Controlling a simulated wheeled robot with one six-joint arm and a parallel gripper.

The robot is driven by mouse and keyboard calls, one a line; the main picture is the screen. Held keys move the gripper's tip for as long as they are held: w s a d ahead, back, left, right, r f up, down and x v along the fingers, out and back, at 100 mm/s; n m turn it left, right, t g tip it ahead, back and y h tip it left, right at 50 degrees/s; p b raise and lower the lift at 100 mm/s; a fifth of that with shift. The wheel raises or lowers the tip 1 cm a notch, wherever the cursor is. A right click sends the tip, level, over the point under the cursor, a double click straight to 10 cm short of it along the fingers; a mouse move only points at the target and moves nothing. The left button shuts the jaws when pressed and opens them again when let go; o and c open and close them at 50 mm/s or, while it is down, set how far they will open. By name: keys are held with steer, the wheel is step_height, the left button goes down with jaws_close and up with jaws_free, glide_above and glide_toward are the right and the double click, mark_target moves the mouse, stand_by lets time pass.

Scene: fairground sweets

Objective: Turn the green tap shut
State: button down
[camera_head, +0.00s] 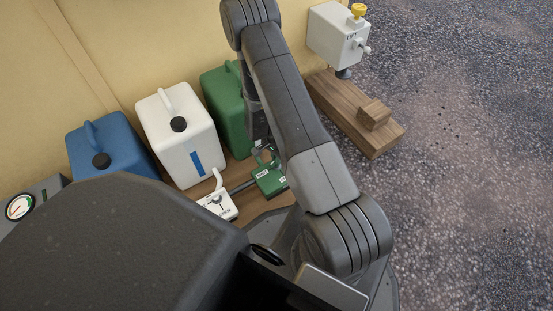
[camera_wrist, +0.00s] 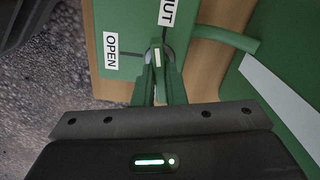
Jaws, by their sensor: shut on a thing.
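The green tap is a green block (camera_wrist: 130,22) with a white OPEN label on its left side and a second label, reading "UT" where visible, at the top. In the head view the green block (camera_head: 270,181) sits on the wooden board, partly behind my arm. My gripper (camera_wrist: 158,72) is shut on the tap's handle (camera_wrist: 157,56), with a finger on each side. A white mark on the handle runs up and down the wrist picture, below the upper label. The fingers hide much of the handle.
A green canister (camera_head: 222,100) stands close behind the tap. A white tap block (camera_head: 221,205), a white canister (camera_head: 178,140) and a blue canister (camera_head: 110,150) are to the left.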

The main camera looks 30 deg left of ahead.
steer(key=shift+m+b, duration=0.3)
steer(key=shift+m, duration=0.9)
steer(key=c, duration=1.5)
jaws_free()
step_height(320, 180, up, 14)
steer(key=p, duration=0.4)
steer(key=shift+f+p, duration=0.1)
steer(key=shift+p, duration=0.25)
step_height(320, 180, down, 14)
steer(key=b, duration=0.4)
steer(key=shift+b, duration=0.4)
